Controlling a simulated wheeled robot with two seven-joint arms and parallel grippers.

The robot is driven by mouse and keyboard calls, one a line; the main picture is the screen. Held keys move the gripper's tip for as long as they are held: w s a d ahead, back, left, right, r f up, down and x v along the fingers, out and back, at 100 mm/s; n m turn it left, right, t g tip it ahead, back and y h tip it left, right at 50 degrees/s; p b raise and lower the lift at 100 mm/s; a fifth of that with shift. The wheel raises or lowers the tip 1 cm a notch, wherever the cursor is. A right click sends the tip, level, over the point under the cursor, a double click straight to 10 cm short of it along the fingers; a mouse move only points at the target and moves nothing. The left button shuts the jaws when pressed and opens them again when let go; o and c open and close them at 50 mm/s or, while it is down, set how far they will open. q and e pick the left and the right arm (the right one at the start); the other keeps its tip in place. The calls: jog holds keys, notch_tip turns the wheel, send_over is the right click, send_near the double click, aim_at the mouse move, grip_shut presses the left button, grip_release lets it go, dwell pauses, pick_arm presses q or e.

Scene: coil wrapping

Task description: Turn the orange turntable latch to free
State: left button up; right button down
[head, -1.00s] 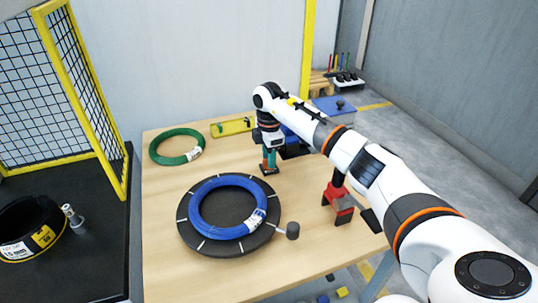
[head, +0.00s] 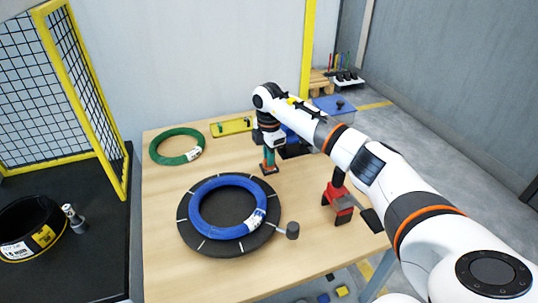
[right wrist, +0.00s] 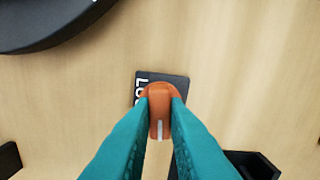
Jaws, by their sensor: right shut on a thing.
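The orange latch (right wrist: 158,122) shows in the right wrist view, with a white line along its top. It sits on a dark base plate (right wrist: 178,86) on the table, and the plate's white lettering is partly hidden. My right gripper (right wrist: 159,108) has its teal fingers shut on the latch, one on each side. In the head view my right gripper (head: 269,162) points down at the latch behind the turntable's right edge. The black turntable (head: 190,236) carries a blue coil (head: 206,228) with a white label. My left gripper is not in view.
A green coil (head: 162,157) lies at the back left of the table (head: 165,275), near a yellow tool (head: 232,126). A red and black device (head: 338,200) stands at the right. A fenced black bench (head: 95,270) is at the left.

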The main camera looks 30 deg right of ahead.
jog(key=n, duration=1.2)
jog(key=shift+n, duration=2.2)
jog(key=c, duration=1.4)
grip_release()
jog(key=shift+c, duration=0.2)
